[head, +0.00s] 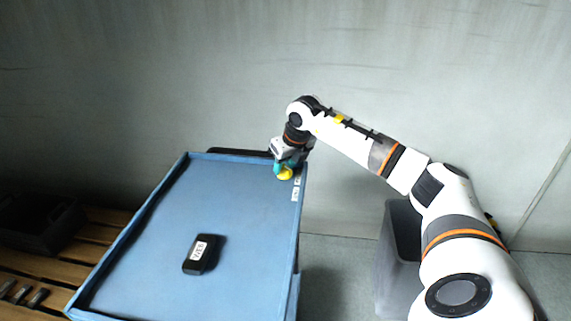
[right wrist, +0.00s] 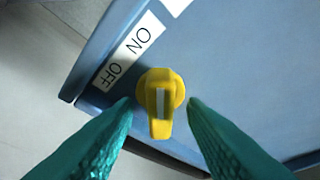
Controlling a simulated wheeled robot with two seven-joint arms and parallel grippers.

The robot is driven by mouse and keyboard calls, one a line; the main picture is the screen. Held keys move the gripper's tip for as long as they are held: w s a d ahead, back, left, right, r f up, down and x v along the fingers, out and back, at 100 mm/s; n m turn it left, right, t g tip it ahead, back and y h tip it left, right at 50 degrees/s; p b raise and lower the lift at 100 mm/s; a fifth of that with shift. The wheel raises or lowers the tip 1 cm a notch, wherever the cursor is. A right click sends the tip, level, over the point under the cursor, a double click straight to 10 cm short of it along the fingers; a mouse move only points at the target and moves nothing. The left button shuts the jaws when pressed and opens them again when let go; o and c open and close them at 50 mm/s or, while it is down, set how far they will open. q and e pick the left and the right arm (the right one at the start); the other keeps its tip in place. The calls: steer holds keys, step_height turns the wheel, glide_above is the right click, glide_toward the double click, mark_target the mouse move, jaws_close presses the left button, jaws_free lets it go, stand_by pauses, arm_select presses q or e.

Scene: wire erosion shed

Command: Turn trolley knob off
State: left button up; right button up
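The yellow trolley knob (head: 285,173) is at the far right corner of the blue trolley top (head: 180,215). In the right wrist view the knob (right wrist: 160,98) has a white stripe, and its narrow tab points down the picture. A white label reading ON and OFF (right wrist: 128,50) lies up and left of it, with OFF nearer the trolley edge. My right gripper (head: 282,163) is at the knob. In the right wrist view its green fingers (right wrist: 161,104) are open, one on each side of the knob, with gaps showing. My left gripper is not in view.
A black labelled device (head: 202,254) lies on the trolley top, which is otherwise mostly clear. A grey bin (head: 398,260) stands right of the trolley. A slatted wooden surface (head: 95,235) with a dark crate (head: 40,228) is at left. A wall is behind.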

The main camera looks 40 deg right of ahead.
jaws_close()
